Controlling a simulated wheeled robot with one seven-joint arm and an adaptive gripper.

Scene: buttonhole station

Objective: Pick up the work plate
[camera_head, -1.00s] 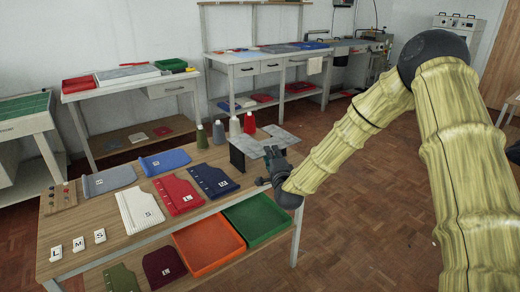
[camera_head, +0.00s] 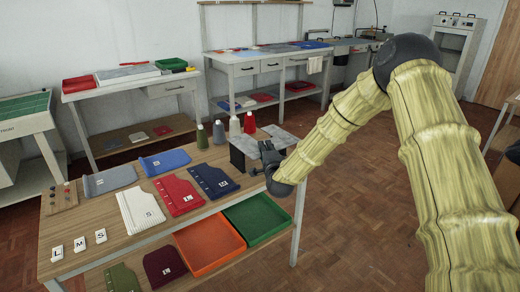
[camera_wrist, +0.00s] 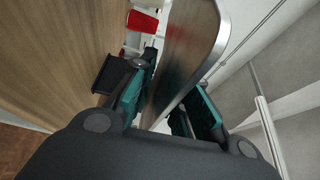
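The work plate appears to be the thin grey plate (camera_head: 282,137) at the right end of the table, lying level above the tabletop. My gripper (camera_head: 266,154) is at its front edge and hides part of it. In the wrist view the plate (camera_wrist: 187,52) is a dark sheet with a bright rounded rim, running between my two teal-padded fingers (camera_wrist: 168,112). The fingers stand apart, one on each face of it. I cannot tell whether either pad touches it. A black block (camera_head: 237,158) stands below the plate's left part.
The wooden table (camera_head: 75,230) holds folded garment pieces in several colours and white letter tags (camera_head: 79,244). Thread cones (camera_head: 219,132) stand behind the plate. An orange bin (camera_head: 208,245) and a green bin (camera_head: 256,218) sit below.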

